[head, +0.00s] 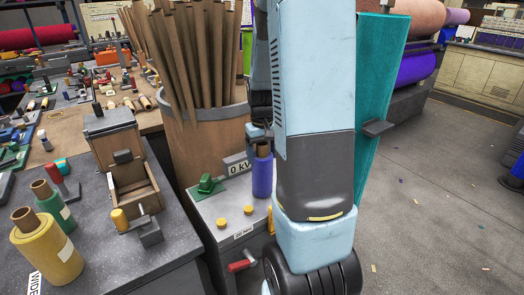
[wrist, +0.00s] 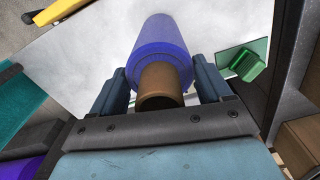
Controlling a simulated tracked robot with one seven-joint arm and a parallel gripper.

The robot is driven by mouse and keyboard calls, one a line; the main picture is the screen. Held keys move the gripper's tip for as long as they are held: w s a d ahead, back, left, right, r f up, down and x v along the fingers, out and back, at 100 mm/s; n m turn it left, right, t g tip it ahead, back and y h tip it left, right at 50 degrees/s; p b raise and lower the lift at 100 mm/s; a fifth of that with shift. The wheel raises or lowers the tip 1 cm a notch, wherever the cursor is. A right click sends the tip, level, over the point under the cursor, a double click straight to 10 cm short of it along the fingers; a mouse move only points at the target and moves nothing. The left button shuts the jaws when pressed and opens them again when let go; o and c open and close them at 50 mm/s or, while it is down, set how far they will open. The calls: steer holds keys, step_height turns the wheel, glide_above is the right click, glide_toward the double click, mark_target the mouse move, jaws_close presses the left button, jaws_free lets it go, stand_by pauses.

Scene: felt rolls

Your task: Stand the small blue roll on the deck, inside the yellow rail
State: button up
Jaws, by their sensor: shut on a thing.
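The small blue roll (head: 262,178) is upright, its brown core on top, in the head view. In the wrist view the blue roll (wrist: 160,45) lies between the jaws of my gripper (wrist: 162,88), which is shut on its core end. The roll is over the pale grey deck (head: 222,212); I cannot tell whether its bottom touches. The deck fills the middle of the wrist view (wrist: 90,65). The yellow rail (wrist: 58,11) shows at the deck's edge, upper left in the wrist view. My arm hides much of the deck's right side in the head view.
A green block (head: 208,185) and yellow knobs (head: 222,222) are on the deck left of the roll. A tall bin of brown strips (head: 200,145) stands behind. A teal sheet (head: 378,95) is right of my arm.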

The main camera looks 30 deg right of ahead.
steer(key=shift+f, duration=0.45)
stand_by(0.6)
steer(key=o, duration=1.2)
steer(key=shift+r, duration=0.1)
step_height(320, 180, up, 14)
steer(key=shift+f, duration=0.25)
